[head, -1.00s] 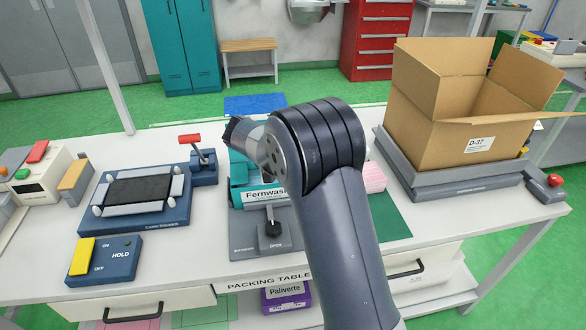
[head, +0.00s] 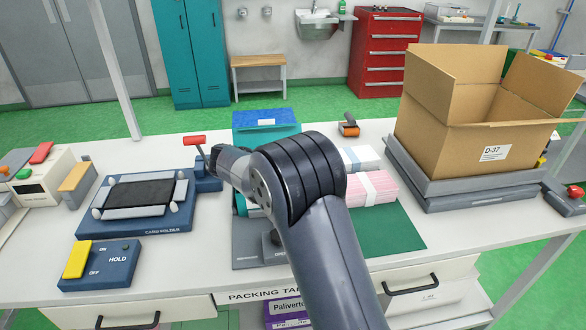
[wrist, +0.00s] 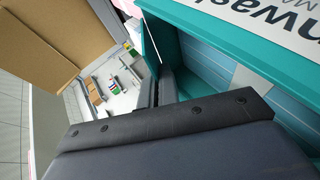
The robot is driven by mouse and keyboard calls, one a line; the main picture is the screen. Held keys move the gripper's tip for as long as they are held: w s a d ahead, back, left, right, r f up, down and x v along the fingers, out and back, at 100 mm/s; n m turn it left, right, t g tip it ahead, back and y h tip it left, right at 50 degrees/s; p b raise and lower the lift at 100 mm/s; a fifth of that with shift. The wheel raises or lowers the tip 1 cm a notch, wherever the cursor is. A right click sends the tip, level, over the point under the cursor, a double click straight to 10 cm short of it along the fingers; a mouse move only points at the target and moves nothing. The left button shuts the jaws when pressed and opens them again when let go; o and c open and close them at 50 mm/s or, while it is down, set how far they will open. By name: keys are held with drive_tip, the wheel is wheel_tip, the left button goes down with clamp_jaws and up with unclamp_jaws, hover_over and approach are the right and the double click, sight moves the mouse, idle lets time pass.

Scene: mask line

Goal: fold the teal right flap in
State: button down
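The teal carton shows close up in the wrist view, with a white panel lettered "nwash M" (wrist: 275,25) at the top right and a pale blue inside (wrist: 235,68). A narrow teal flap (wrist: 160,42) stands at its left side. I cannot tell for sure whether it is the right flap. In the head view my arm hides most of the carton; a sliver of teal (head: 240,204) shows left of the arm. My gripper (wrist: 168,88) is close to the flap's lower end in the wrist view; contact and finger opening are unclear.
A large open cardboard box (head: 450,125) stands on a grey platform (head: 470,192) at the right. Pink bundles (head: 372,188) and white-blue bundles (head: 360,158) lie right of my arm.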

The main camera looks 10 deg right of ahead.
drive_tip(key=c, duration=2.1)
unclamp_jaws()
drive_tip(key=shift+c, duration=0.2)
drive_tip(key=o, duration=0.5)
drive_tip(key=v, duration=1.1)
drive_tip(key=shift+d, duration=0.1)
drive_tip(key=shift+c, duration=0.6)
